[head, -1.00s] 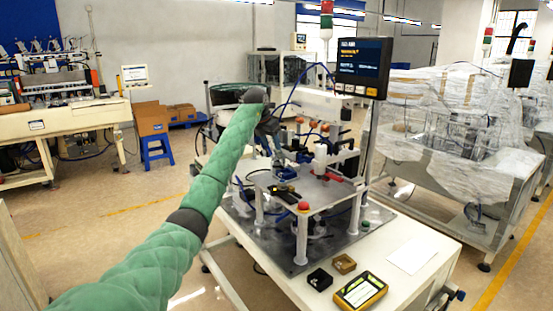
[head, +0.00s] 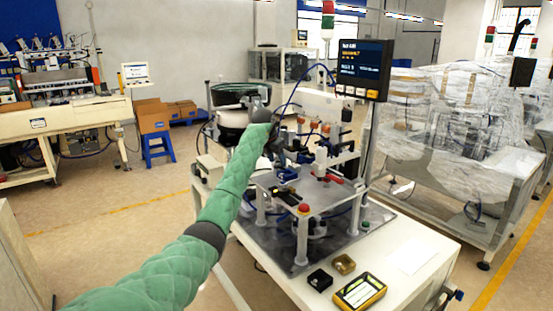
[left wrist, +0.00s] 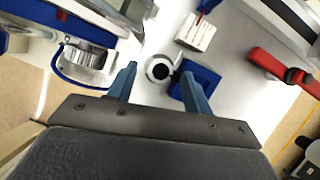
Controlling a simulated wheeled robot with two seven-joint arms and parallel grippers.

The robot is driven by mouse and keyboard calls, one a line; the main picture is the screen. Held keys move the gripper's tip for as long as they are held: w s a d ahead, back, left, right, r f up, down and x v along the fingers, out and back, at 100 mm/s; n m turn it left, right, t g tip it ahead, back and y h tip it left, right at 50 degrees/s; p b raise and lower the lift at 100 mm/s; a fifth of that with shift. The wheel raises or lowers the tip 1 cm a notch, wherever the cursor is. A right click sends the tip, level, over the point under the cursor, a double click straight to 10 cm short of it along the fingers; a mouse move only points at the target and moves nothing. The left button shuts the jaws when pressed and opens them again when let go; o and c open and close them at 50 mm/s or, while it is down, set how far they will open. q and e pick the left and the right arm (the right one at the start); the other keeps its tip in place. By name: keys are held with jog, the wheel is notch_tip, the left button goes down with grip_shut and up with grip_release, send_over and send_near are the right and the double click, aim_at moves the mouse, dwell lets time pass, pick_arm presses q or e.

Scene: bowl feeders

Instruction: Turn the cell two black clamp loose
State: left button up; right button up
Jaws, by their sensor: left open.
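The bowl feeder cell with a raised grey plate (head: 335,192) stands in the middle of the head view. A small black part (head: 286,196) lies at the plate's front left; I cannot tell if it is the cell two black clamp. My left gripper (head: 286,163) is over the fixture's left side, partly hidden by blue and dark parts. In the left wrist view its open fingers (left wrist: 160,71) stand either side of a round pale part with a dark centre (left wrist: 159,69), beside a blue block (left wrist: 200,80). I cannot tell whether they touch. My right gripper is not in view.
A red handle (left wrist: 285,72) is to the right in the left wrist view. A monitor (head: 362,65) stands above the cell. A red button (head: 304,208), a black box (head: 320,280) and a yellow handheld device (head: 360,292) are at the front. A wrapped machine (head: 455,125) stands at right.

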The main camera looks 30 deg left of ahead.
pick_arm(q)
jog(key=c, duration=1)
jog(key=shift+o, duration=0.2)
